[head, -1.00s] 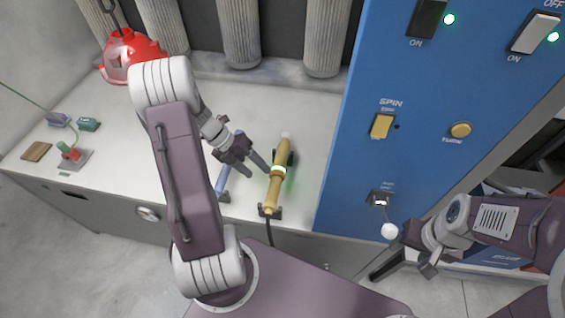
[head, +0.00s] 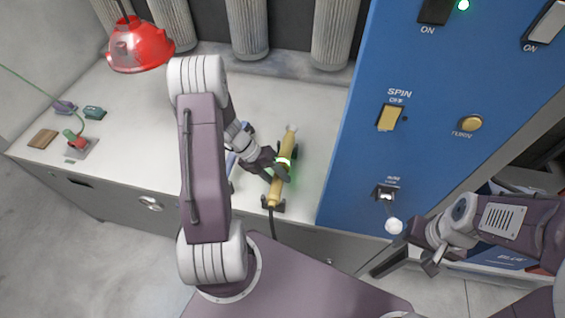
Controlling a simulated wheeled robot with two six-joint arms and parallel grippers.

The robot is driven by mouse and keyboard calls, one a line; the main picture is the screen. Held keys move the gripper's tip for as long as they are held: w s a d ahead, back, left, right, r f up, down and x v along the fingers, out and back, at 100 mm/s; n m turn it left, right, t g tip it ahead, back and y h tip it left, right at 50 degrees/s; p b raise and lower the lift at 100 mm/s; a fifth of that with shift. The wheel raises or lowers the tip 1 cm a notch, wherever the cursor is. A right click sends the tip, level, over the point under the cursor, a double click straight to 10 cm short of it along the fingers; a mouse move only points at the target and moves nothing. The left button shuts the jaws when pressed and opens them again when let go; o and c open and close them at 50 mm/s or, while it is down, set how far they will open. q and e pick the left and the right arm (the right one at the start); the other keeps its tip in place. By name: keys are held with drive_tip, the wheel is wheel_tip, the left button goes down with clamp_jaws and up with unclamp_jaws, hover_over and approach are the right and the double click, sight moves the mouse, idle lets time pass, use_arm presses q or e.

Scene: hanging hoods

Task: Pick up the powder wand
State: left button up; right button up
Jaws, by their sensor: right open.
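A yellow wand (head: 275,190) with a glowing green-white ring lies in dark holders on the pale counter, a dark hose at its near end. A bluish wand (head: 231,162) lies to its left, mostly hidden by my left arm. The frames do not show which is the powder wand. My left gripper (head: 277,172) is at the middle of the yellow wand, its fingers overlapping it below the ring. Whether they are closed on it is unclear. My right gripper (head: 430,258) is open and empty, below the blue panel at the right.
The blue panel (head: 350,150) with switches rises right of the wands. A red lamp (head: 140,47) hangs at the upper left. A small joystick (head: 76,142) and small blocks sit on the counter's left. The counter behind the wands is clear.

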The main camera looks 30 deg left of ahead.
use_arm(q)
drive_tip(key=shift+d, duration=0.1)
clamp_jaws()
drive_tip(key=shift+r, duration=0.15)
wheel_tip(320, 180, up, 10)
drive_tip(key=shift+f+p, duration=0.1)
drive_tip(key=shift+p, duration=0.85)
wheel_tip(320, 180, up, 5)
drive_tip(key=p, duration=0.6)
